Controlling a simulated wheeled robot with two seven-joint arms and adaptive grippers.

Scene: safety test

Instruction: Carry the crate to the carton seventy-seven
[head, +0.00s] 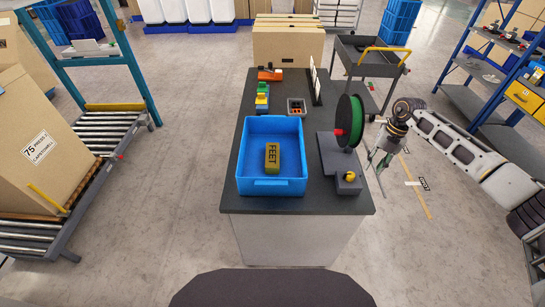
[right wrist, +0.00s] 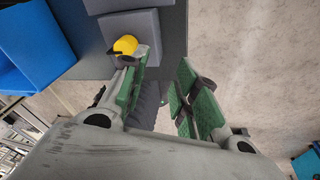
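The blue crate (head: 270,188) sits on the near left part of the dark table (head: 228,200). A yellow-green block marked FEET (head: 272,157) lies inside it. A carton with a label reading 75 (head: 38,150) stands on the roller conveyor at the left. I cannot read a seventy-seven on any carton. My right gripper (head: 379,162) is off the table's right edge, apart from the crate, with a green spool between them. In the right wrist view my right gripper (right wrist: 166,98) is open and empty, and part of the blue crate (right wrist: 35,45) shows upper left. My left gripper is not in view.
The green spool (head: 350,122) on its grey stand with a yellow knob (head: 349,176) is right of the crate. A small bin (head: 296,107) and toy-like blocks (head: 262,97) lie behind it. A grey cart (head: 368,62) stands behind right. Floor left of the table is clear.

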